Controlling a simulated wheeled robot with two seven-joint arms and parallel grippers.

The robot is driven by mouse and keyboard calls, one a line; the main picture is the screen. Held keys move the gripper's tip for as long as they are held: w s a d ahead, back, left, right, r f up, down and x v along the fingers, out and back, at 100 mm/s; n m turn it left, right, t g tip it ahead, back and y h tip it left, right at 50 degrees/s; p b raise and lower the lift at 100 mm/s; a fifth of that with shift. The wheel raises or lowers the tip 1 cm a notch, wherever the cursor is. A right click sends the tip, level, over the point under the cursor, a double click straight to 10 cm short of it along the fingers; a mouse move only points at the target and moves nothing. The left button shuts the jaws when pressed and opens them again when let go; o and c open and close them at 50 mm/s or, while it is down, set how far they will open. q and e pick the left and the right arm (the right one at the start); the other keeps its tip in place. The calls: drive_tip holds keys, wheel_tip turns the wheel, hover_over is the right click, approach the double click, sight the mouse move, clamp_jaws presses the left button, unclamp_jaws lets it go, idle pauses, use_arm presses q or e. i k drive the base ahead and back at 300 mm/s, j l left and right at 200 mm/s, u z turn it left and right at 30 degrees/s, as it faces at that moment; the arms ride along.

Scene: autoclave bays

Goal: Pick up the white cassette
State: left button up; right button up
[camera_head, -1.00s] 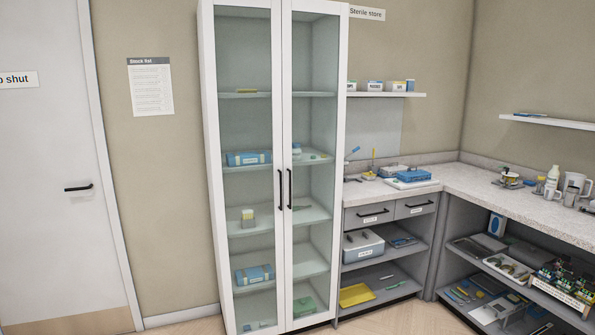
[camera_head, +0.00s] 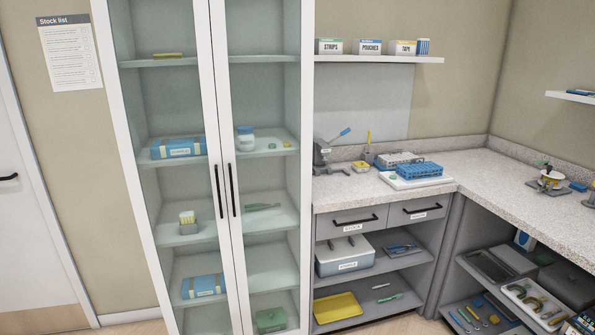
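A whitish-grey slotted box (camera_head: 398,160), which looks like the white cassette, lies on the speckled counter (camera_head: 345,192) right of the glass cabinet. A blue slotted cassette (camera_head: 420,170) sits just in front of it on a white tray (camera_head: 440,180) and hides part of it. I cannot tell whether the two touch. Neither of my grippers is in view.
The tall glass cabinet (camera_head: 211,120) has both doors shut. A small grey device (camera_head: 321,150) with a blue lever stands left on the counter. A wall shelf (camera_head: 380,59) with labelled boxes hangs above. The counter in front of the corner is mostly clear.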

sight(393, 165)
drive_tip(key=i+l+u, duration=0.3)
drive_tip(key=i+l, duration=0.15)
drive_tip(key=l, duration=0.25)
drive_tip(key=i+l+u, duration=0.4)
drive_tip(key=l+u, duration=0.25)
drive_tip(key=i+l+u, duration=0.1)
drive_tip(key=l+u, duration=0.2)
drive_tip(key=i+l, duration=0.15)
drive_tip(key=l, duration=0.35)
drive_tip(key=i+l, duration=0.1)
drive_tip(key=l, duration=0.45)
drive_tip(key=i+l+u, duration=0.1)
drive_tip(key=l, duration=0.4)
drive_tip(key=i+l, duration=0.15)
drive_tip(key=l, duration=0.35)
drive_tip(key=i+l+u, duration=0.1)
drive_tip(key=l, duration=0.45)
drive_tip(key=i+l, duration=0.1)
drive_tip(key=l, duration=0.45)
